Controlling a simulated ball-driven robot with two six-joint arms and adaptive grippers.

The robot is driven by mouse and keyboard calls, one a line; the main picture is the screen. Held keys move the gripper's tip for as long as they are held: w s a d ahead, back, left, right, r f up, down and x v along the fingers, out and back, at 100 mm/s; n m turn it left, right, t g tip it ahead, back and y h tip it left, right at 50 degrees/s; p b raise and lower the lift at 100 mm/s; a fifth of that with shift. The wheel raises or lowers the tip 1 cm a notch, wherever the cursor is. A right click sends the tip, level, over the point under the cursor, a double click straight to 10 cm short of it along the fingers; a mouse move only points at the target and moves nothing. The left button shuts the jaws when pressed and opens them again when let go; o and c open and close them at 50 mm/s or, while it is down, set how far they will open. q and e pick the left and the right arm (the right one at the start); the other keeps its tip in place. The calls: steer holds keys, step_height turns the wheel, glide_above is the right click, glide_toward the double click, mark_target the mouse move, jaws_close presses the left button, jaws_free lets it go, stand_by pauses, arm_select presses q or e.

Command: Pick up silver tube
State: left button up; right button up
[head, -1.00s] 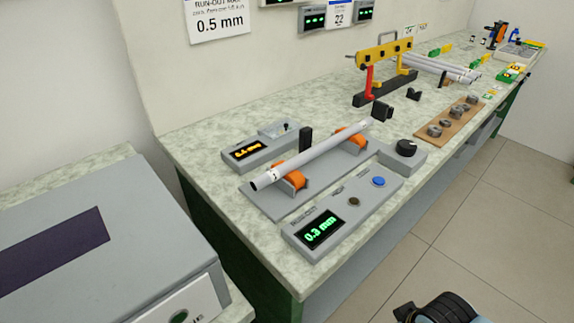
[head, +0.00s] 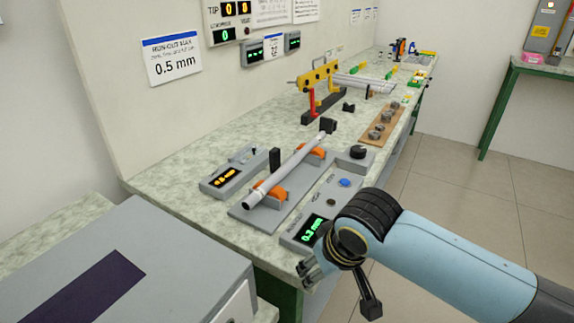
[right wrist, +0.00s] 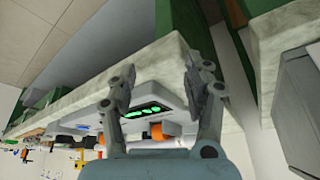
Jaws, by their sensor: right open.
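A silver tube (head: 287,170) lies slantwise across two orange rollers (head: 268,194) on a grey run-out stand (head: 242,212) on the bench. Its near end overhangs the near roller. My right gripper (head: 306,270) is at the bench's front edge, nearer than the stand and its readout, apart from the tube. In the right wrist view its two fingers (right wrist: 159,68) are spread with nothing held between them. My left gripper is not in view.
A green "0.3 mm" readout (head: 312,228) and blue button (head: 345,182) sit beside the stand. A black knob (head: 357,152) is beyond. A yellow rack (head: 318,76) and more tubes (head: 362,85) stand farther back. A grey cabinet (head: 185,262) fills the lower left.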

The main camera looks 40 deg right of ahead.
mark_target(288, 166)
steer(key=w+d+r+m, duration=0.1)
steer(key=w+r, duration=0.1)
steer(key=w+d+r+m+t, duration=0.1)
steer(key=w+r+m, duration=0.1)
steer(key=w, duration=0.1)
steer(key=w+d+r+m, duration=0.2)
steer(key=w, duration=0.1)
steer(key=shift+w+d+t+h+p, duration=0.1)
steer(key=shift+t+h+p, duration=0.2)
steer(key=shift+p, duration=0.1)
steer(key=w+d+r+m+t+h, duration=0.1)
steer(key=w+d+r+m+t, duration=0.1)
steer(key=w+d+r+m, duration=0.7)
steer(key=shift+n, duration=0.6)
steer(key=x, duration=0.4)
steer(key=a+x, duration=0.1)
steer(key=x, duration=0.3)
steer(key=f+b+x, duration=0.1)
steer(key=x, duration=0.3)
steer(key=shift+s+a+f, duration=0.1)
steer(key=shift+a+f, duration=0.2)
steer(key=shift+a, duration=0.05)
jaws_close()
